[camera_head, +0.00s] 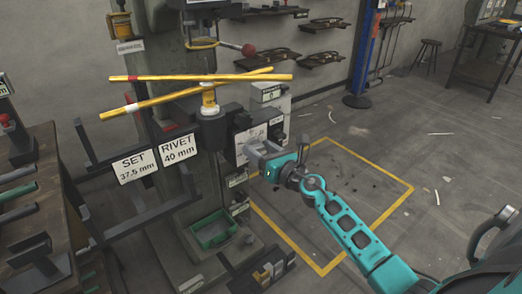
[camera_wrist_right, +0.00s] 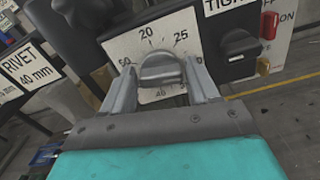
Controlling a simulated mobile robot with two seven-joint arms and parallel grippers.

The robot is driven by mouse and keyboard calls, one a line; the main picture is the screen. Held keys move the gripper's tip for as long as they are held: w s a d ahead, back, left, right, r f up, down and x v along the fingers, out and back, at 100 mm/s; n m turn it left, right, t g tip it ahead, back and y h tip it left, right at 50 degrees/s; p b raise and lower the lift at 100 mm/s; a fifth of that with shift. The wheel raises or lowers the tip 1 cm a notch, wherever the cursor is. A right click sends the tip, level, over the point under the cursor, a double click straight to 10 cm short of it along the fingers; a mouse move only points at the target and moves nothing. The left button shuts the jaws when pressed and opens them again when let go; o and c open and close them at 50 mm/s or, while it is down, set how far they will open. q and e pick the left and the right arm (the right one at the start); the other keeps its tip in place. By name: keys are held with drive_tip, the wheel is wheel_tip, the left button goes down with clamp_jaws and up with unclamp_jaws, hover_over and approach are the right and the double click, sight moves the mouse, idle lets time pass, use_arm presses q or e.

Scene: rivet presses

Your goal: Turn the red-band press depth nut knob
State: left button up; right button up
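The press (camera_head: 208,130) in the head view carries yellow bars, one with a red band near its left end. A pale dial plate (camera_wrist_right: 117,45) on it reads 20 and 25 at the top, with other numbers partly covered. A dark grey knob (camera_wrist_right: 160,69) sits at the middle of the dial. My right gripper (camera_wrist_right: 160,75) has one finger on each side of the knob; whether they touch it is unclear. In the head view my right gripper (camera_head: 254,154) is at the press's front panel and hides the knob. My left gripper is not in view.
A black rotary switch (camera_wrist_right: 240,45) and a red switch (camera_wrist_right: 268,25) marked ON and OFF are right of the dial. Signs reading SET 37.5 mm (camera_head: 135,166) and RIVET 40 mm (camera_head: 178,148) stand left. A green tray (camera_head: 214,230) is below.

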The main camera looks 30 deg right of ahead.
drive_tip(key=c, duration=0.7)
drive_tip(key=shift+m, duration=0.3)
drive_tip(key=shift+m+p, duration=0.4)
drive_tip(key=shift+m, duration=0.2)
drive_tip(key=m+p, duration=0.1)
drive_tip(key=m, duration=0.4)
drive_tip(key=shift+d, duration=0.1)
drive_tip(key=m+p, duration=0.2)
drive_tip(key=m, duration=0.2)
drive_tip(key=shift+m, duration=0.4)
drive_tip(key=shift+d+f+m+p, duration=0.15)
drive_tip(key=shift+m+p, duration=0.35)
drive_tip(key=shift+m, duration=1.3)
